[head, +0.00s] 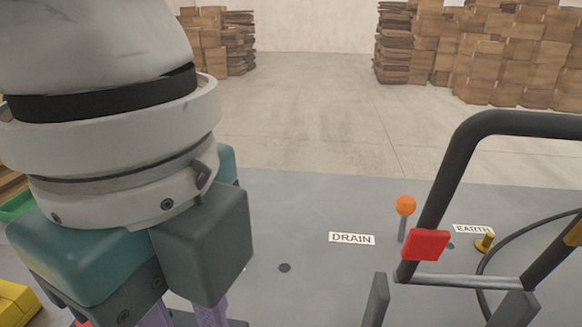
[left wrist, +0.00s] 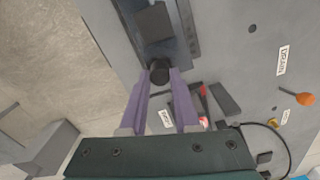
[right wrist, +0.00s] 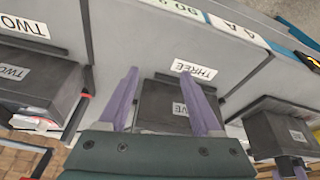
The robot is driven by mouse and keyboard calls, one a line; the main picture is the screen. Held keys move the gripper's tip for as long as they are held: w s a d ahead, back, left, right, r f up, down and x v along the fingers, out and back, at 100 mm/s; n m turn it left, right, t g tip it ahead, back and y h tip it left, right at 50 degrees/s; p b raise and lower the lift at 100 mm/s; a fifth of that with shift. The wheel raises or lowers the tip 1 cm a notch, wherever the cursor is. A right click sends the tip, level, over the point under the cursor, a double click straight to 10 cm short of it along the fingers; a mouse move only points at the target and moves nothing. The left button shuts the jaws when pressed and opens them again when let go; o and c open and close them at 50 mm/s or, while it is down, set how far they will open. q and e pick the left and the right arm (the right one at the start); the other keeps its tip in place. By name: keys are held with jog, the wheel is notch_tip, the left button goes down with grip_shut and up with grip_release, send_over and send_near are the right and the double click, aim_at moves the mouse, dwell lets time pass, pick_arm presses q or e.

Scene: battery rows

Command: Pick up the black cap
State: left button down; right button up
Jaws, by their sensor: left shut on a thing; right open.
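The black cap (left wrist: 159,71) is a small dark round piece in the left wrist view. It sits between the tips of my left gripper's purple fingers (left wrist: 161,77), which are shut on it. Whether the cap is lifted clear of the surface behind it, I cannot tell. In the head view my left gripper's green body is at the lower left, and its fingertips and the cap are out of sight. My right gripper (right wrist: 158,76) is open and empty in the right wrist view, over a dark grey box (right wrist: 165,105) with a partly hidden label.
A grey bench top (head: 310,210) carries a DRAIN label (head: 352,238), an orange-knobbed lever (head: 405,206) and an EARTH label (head: 473,229). A black tubular frame (head: 450,180) and a cable stand at the right. In the right wrist view, more labelled boxes stand at both sides.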

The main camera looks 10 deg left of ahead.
dwell(0.3)
pick_arm(q)
notch_tip(320, 180, up, 20)
jog(key=p, duration=0.4)
jog(key=shift+p, duration=0.35)
pick_arm(e)
notch_tip(320, 180, up, 5)
jog(key=shift+d+f, duration=0.1)
jog(key=shift+f, duration=0.05)
pick_arm(q)
jog(key=c, duration=1.2)
grip_release()
jog(key=shift+c, duration=0.2)
grip_shut()
jog(key=shift+r+p, duration=0.65)
jog(key=shift+p, duration=0.4)
pick_arm(e)
jog(key=shift+r, duration=1.05)
jog(key=shift+r, duration=0.1)
